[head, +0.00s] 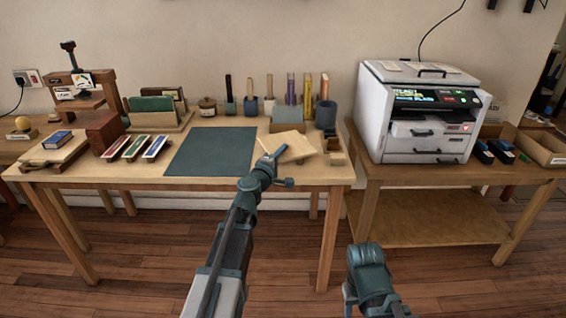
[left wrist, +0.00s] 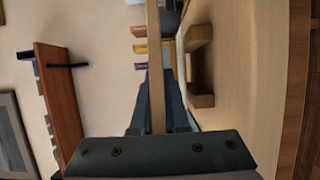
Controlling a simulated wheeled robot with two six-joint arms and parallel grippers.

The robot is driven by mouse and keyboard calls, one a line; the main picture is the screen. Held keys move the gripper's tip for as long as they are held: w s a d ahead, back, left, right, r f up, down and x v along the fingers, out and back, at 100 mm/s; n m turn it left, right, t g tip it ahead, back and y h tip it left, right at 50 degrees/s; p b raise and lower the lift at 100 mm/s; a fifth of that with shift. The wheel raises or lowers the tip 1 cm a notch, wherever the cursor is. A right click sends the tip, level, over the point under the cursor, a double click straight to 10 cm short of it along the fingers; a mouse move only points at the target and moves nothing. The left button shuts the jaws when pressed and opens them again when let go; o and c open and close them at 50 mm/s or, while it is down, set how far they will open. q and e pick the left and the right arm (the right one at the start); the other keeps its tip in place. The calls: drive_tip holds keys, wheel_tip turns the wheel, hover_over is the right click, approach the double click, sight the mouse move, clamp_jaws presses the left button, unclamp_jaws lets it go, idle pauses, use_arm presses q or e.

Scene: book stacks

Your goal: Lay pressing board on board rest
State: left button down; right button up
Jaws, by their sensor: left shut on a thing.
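The pressing board (head: 294,146) is a thin pale wooden board, held slightly tilted above the right part of the table. My left gripper (head: 272,157) is shut on its near left edge. In the left wrist view the board (left wrist: 156,60) shows edge-on between the fingers (left wrist: 158,115). Small wooden blocks (head: 337,158) at the table's right end look like the board rest; two wooden supports (left wrist: 201,101) also show beside the board in the left wrist view. The board looks apart from them. Part of my right arm shows low in the head view, its fingers not visible.
A dark green mat (head: 212,151) lies left of the board on the wooden table (head: 170,183). Upright tools in holders (head: 250,104) and a grey cup (head: 325,115) stand behind the board. Books and a wooden press fill the left side. A printer (head: 418,112) stands on the right table.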

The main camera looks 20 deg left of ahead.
sight(283, 170)
use_arm(q)
drive_tip(key=shift+w+d+f+b, duration=0.1)
drive_tip(key=shift+f+b, duration=1.8)
drive_tip(key=shift+r, duration=0.15)
drive_tip(key=c, duration=0.9)
unclamp_jaws()
drive_tip(key=s, duration=0.4)
drive_tip(key=s+a, duration=0.1)
drive_tip(key=s, duration=0.7)
drive_tip(key=shift+a, duration=0.25)
